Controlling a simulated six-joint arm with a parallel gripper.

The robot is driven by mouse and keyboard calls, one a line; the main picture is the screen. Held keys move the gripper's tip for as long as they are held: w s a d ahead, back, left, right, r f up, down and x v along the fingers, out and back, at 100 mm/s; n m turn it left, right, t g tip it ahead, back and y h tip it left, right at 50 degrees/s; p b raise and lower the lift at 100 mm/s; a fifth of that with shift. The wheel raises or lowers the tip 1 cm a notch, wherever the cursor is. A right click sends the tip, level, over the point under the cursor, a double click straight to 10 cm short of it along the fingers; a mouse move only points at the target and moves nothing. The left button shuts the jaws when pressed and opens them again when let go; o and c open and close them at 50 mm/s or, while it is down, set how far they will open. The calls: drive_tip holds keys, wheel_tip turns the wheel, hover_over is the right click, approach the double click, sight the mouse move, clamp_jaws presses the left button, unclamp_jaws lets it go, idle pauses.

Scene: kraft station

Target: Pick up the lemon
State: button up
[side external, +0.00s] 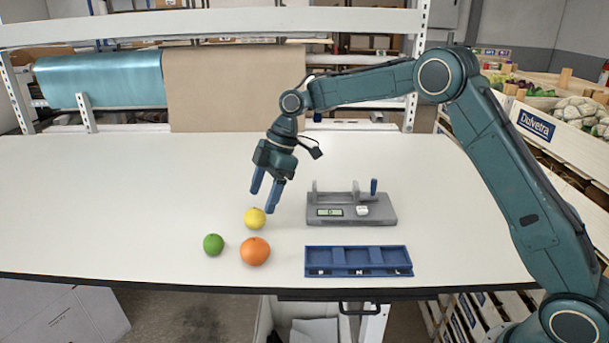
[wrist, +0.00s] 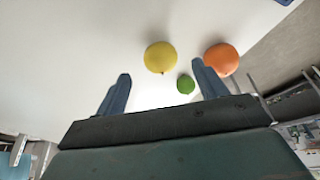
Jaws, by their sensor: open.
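The yellow lemon (side external: 255,218) lies on the white table, behind an orange (side external: 255,251) and to the right of and behind a green lime (side external: 213,244). My gripper (side external: 264,200) is open and empty, pointing down just above and behind the lemon in the side view. In the wrist view the lemon (wrist: 160,57) shows beyond the gap between the two blue fingers (wrist: 160,88). The lime (wrist: 186,84) and the orange (wrist: 221,58) show to its right there, the orange partly behind the right fingertip. Nothing is between the fingers.
A grey device with a small display (side external: 350,208) stands right of the lemon. A blue three-compartment tray (side external: 358,270) lies near the front edge. The table's left side is clear. A roll of brown paper (side external: 235,90) hangs at the back.

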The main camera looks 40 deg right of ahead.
sight(255, 216)
drive_tip(key=shift+a+f, duration=0.25)
drive_tip(key=shift+f, duration=0.3)
drive_tip(key=shift+x, duration=2.55)
drive_tip(key=shift+a, duration=0.1)
drive_tip(key=shift+c, duration=0.2)
drive_tip(key=c, duration=1)
